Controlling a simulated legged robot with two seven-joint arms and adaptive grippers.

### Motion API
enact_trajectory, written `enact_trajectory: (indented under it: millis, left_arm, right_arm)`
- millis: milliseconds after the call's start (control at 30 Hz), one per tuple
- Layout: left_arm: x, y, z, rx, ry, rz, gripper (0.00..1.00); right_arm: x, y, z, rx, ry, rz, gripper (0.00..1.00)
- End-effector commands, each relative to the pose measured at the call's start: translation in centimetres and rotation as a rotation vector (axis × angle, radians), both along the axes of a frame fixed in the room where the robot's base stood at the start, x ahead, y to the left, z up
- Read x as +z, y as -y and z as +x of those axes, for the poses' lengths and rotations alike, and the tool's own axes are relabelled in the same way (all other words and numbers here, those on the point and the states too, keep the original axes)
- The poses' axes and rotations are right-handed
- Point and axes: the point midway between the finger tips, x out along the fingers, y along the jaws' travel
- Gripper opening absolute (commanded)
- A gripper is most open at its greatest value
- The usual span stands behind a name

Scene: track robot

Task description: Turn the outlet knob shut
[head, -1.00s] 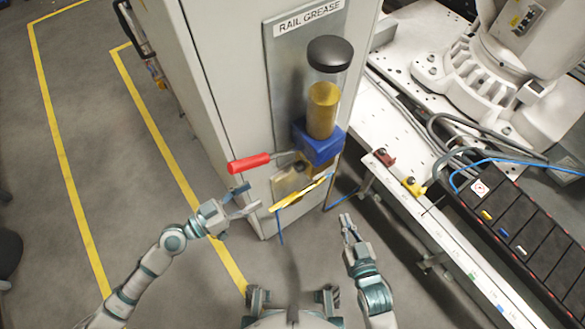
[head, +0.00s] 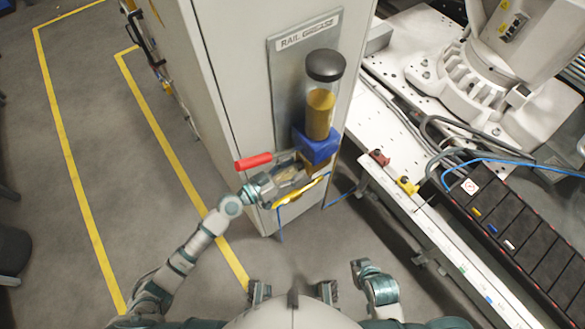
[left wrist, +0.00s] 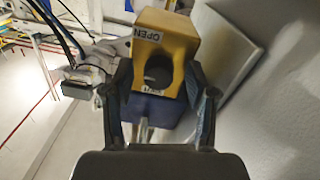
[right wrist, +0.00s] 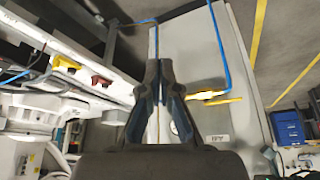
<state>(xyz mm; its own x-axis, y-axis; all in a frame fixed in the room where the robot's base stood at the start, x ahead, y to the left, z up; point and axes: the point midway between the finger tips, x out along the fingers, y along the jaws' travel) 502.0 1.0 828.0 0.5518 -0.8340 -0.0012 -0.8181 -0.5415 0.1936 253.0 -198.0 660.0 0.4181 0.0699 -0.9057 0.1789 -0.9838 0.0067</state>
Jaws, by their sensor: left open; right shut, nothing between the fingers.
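The grease dispenser on the grey cabinet has a clear cylinder of yellow grease (head: 320,112), a blue block (head: 317,147) and a red-handled lever (head: 253,161). In the left wrist view a yellow block (left wrist: 180,38) carries an OPEN label and a lower label that seems to read SHUT. A dark round part sits in its middle; I cannot tell whether it is the knob or an opening. My left gripper (head: 296,178) is open, its fingers (left wrist: 162,100) on either side of the yellow block's lower part; contact is unclear. My right gripper (head: 358,268) is shut and empty, away from the dispenser.
A yellow piece (head: 302,191) with blue hoses hangs just below the left gripper. It also shows in the right wrist view (right wrist: 215,97).

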Motion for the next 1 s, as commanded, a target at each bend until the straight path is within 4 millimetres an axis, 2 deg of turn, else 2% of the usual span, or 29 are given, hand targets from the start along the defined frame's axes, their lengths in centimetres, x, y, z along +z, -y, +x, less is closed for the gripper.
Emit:
enact_trajectory:
  millis: [200,267,433,467,767,1000]
  left_arm:
    - [0.0,0.0,0.0,0.0,0.0,0.0,0.57]
    - [0.0,0.0,0.0,0.0,0.0,0.0,0.45]
    - [0.0,0.0,0.0,0.001,0.0,0.0,0.02]
    - [0.0,0.0,0.0,0.001,0.0,0.0,0.0]
    - [0.0,-0.1,0.1,0.002,-0.019,-0.015,0.0]
    - [-0.1,-0.1,0.1,0.004,-0.111,-0.082,0.0]
  right_arm:
    - [0.0,0.0,0.0,0.0,-0.002,0.0,0.0]
    - [-0.1,0.0,0.0,0.0,-0.002,0.0,0.0]
    - [-0.1,0.0,0.1,0.0,-0.002,0.0,0.0]
    - [0.0,0.0,0.1,0.0,-0.001,0.0,0.0]
    - [-0.1,0.0,0.2,0.0,0.007,0.001,0.0]
    - [0.0,-0.5,1.3,0.004,0.063,0.015,0.0]
